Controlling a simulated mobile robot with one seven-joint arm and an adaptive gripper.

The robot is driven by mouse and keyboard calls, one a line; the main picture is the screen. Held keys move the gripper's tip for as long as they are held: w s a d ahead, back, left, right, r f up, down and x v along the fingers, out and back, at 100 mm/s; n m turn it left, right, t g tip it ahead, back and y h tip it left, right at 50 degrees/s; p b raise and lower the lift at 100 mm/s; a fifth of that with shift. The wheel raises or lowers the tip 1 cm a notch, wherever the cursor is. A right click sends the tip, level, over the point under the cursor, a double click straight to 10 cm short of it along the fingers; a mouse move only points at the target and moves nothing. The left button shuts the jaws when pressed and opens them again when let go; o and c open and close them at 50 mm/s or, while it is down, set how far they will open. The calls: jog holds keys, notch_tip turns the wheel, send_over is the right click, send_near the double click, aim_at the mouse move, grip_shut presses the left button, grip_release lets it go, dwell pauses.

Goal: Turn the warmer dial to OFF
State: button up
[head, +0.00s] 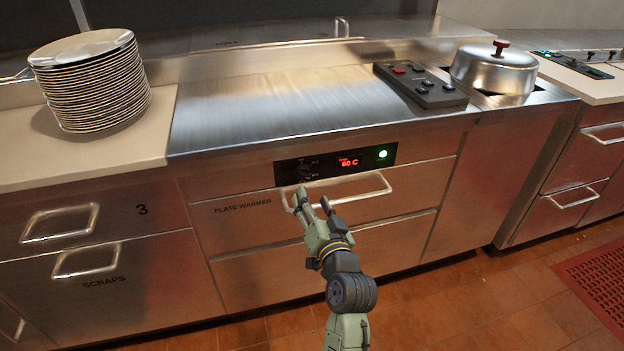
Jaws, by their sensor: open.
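The dial's pointer setting is too small to read. My gripper (314,197) is open and empty, with its fingertips just below the dial in the picture. I cannot tell how far they are from the panel. The drawer under the panel is labelled PLATE WARMER (243,208).
A drawer handle (362,190) runs close behind and right of my gripper. A stack of plates (92,82) stands at the left. A black button box (420,84) and a lidded steel pot (494,72) are at the right. The steel top (270,105) is clear.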

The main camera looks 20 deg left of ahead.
aim_at(303, 174)
jog(key=p+x, duration=0.2)
jog(key=x, duration=0.6)
jog(key=shift+w+a, duration=0.15)
jog(key=shift+a, duration=0.05)
jog(key=shift+c, duration=0.5)
jog(key=c, duration=1)
jog(key=shift+c, duration=0.2)
